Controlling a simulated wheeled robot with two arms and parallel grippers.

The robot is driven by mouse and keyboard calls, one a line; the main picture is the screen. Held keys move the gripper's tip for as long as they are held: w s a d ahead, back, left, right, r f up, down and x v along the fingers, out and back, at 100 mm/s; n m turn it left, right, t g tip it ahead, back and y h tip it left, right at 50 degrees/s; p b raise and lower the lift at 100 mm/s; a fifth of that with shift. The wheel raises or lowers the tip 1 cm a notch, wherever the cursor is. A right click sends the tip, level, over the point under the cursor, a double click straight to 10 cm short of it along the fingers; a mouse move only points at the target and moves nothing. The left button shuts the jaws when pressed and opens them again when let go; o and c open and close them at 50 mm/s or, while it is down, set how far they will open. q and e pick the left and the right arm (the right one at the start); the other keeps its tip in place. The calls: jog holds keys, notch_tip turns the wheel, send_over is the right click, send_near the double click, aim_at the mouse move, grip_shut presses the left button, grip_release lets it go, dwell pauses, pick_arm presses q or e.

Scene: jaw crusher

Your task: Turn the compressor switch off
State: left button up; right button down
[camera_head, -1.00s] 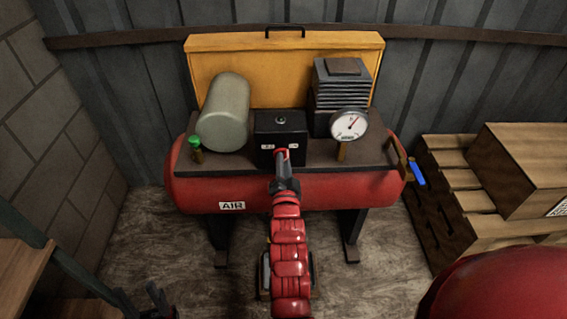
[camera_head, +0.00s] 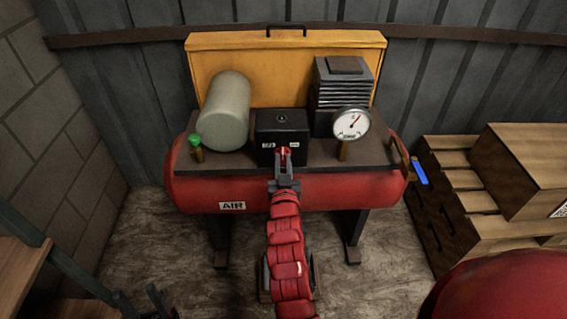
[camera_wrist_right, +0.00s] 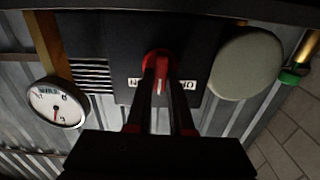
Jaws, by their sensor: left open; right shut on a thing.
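The compressor has a red air tank (camera_head: 330,192) under a dark deck, with a black switch box (camera_head: 270,124) in the middle. The red switch knob (camera_wrist_right: 158,56) sits on the box front between two white labels, too small to read surely. My right gripper (camera_head: 284,158) is straight in front of the box; in the right wrist view its two fingers (camera_wrist_right: 162,75) close on the knob, hiding part of it. My left gripper (camera_head: 140,302) is open and empty at the bottom left, away from the compressor.
A pressure gauge (camera_head: 351,123) and finned pump (camera_head: 342,92) stand right of the box. A grey cylinder (camera_head: 223,112) and green-capped valve (camera_head: 195,142) stand left. A blue-handled valve (camera_head: 419,172) is at the tank's right end. Wooden pallets (camera_head: 470,205) stand on the right.

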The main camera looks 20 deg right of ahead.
jog(key=n, duration=0.4)
jog(key=shift+a+f+n+b, duration=0.15)
jog(key=shift+a+n+b, duration=0.05)
jog(key=shift+n+b, duration=0.1)
jog(key=n, duration=0.4)
jog(key=shift+n, duration=0.3)
jog(key=shift+f, duration=0.1)
jog(key=c, duration=0.8)
grip_release()
jog(key=shift+a, duration=0.1)
jog(key=p+v, duration=0.1)
jog(key=v, duration=1.6)
jog(key=shift+s+r, duration=0.2)
jog(key=shift+r, duration=0.05)
